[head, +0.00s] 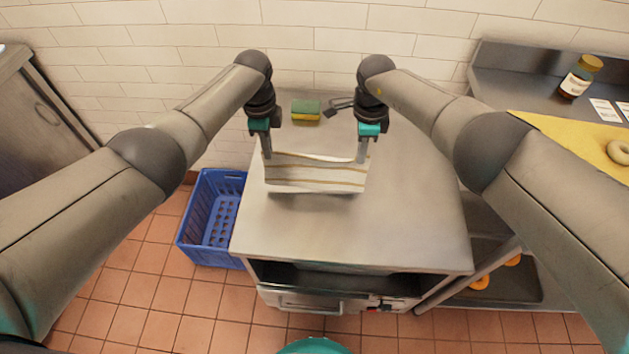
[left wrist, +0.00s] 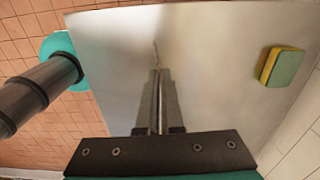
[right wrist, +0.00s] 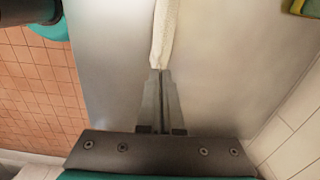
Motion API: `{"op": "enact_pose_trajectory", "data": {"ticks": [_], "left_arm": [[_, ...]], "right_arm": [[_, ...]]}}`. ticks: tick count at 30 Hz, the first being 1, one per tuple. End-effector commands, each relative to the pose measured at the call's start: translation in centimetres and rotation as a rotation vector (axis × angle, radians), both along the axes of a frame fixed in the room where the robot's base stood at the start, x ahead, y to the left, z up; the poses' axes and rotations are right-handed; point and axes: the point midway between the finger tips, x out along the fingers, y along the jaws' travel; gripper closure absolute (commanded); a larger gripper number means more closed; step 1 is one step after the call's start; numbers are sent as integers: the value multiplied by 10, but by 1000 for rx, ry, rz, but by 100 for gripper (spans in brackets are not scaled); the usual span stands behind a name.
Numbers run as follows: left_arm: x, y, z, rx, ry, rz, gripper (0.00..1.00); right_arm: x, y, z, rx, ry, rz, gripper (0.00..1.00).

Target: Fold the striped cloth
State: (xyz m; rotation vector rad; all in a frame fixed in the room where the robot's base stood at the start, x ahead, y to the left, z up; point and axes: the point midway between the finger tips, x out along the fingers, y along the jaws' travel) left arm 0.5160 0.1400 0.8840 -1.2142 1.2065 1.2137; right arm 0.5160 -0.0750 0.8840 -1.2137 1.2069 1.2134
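The striped cloth (head: 315,177) is cream with tan stripes and hangs between my two grippers over the steel table. My left gripper (head: 267,157) is shut on its left top corner, and my right gripper (head: 362,158) is shut on its right top corner. In the left wrist view the closed fingers (left wrist: 157,78) show only a thin edge of cloth. In the right wrist view the cloth (right wrist: 165,30) runs edge-on away from the closed fingers (right wrist: 162,78). A dark shadow lies under the lower edge; I cannot tell whether that edge touches the table.
A green and yellow sponge (head: 305,110) lies behind the cloth, next to a dark-handled tool (head: 338,106). A blue crate (head: 213,215) stands on the floor at left. A side counter at right holds a jar (head: 580,77) and a yellow board (head: 570,140). The table (head: 360,235) is clear in front.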

Motion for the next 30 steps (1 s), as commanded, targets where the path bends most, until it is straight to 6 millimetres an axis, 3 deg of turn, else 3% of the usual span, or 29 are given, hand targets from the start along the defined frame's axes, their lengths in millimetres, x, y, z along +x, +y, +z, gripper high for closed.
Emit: {"op": "enact_pose_trajectory", "data": {"ticks": [1, 9, 30], "left_arm": [[0, 0, 10, 0, 1, 0, 100], [0, -1, 28, 0, 0, -1, 100], [1, -1, 29, 0, -2, -1, 100]], "right_arm": [[0, -1, 10, -1, 0, 0, 100], [0, 0, 28, 0, 0, -1, 100], [1, 0, 29, 0, -3, 0, 100]]}}
